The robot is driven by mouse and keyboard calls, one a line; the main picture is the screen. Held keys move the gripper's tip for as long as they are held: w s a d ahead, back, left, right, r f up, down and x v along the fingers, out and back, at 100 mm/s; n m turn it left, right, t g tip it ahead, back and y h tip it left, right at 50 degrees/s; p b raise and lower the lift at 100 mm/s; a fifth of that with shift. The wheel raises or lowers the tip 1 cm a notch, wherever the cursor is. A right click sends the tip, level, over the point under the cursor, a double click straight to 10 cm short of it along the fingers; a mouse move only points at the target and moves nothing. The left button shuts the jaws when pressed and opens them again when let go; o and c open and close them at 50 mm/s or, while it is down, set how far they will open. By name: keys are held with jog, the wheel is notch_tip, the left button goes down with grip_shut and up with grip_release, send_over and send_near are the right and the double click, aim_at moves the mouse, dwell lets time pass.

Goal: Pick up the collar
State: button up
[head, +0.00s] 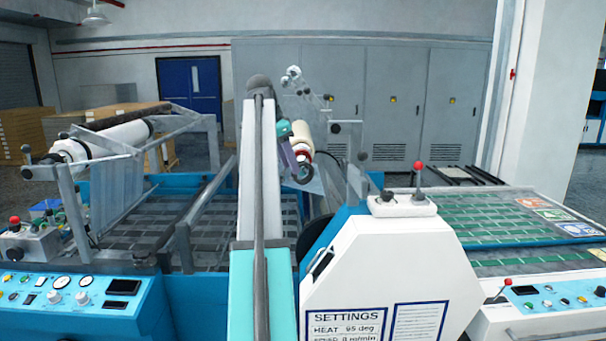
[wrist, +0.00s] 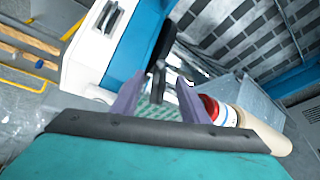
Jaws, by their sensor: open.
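My gripper (head: 291,160) has purple fingers and is open in the wrist view (wrist: 159,88). It is beside the near end of a pale roll (head: 300,136). A dark part (wrist: 157,72) shows between the fingertips in the wrist view, in front of a black bar (wrist: 166,42). In the head view a dark round part (head: 305,172) shows by the fingertips. It may be the collar, but I cannot tell for sure. I cannot tell whether the fingers touch it. The roll has a red and white end (wrist: 211,108), just right of the right finger in the wrist view.
A white machine housing (head: 390,265) with a settings sheet stands right of my arm. A white roll (head: 105,138) on a frame is at left. Control panels (head: 75,305) line the front left. A slatted bed (head: 150,225) lies behind, and a green-striped table (head: 500,220) is at right.

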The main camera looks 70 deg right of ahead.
aim_at(294, 176)
jog(key=shift+p+x, duration=1.5)
jog(key=shift+x, duration=1.05)
jog(key=shift+d, duration=0.1)
jog(key=shift+c, duration=0.5)
grip_shut()
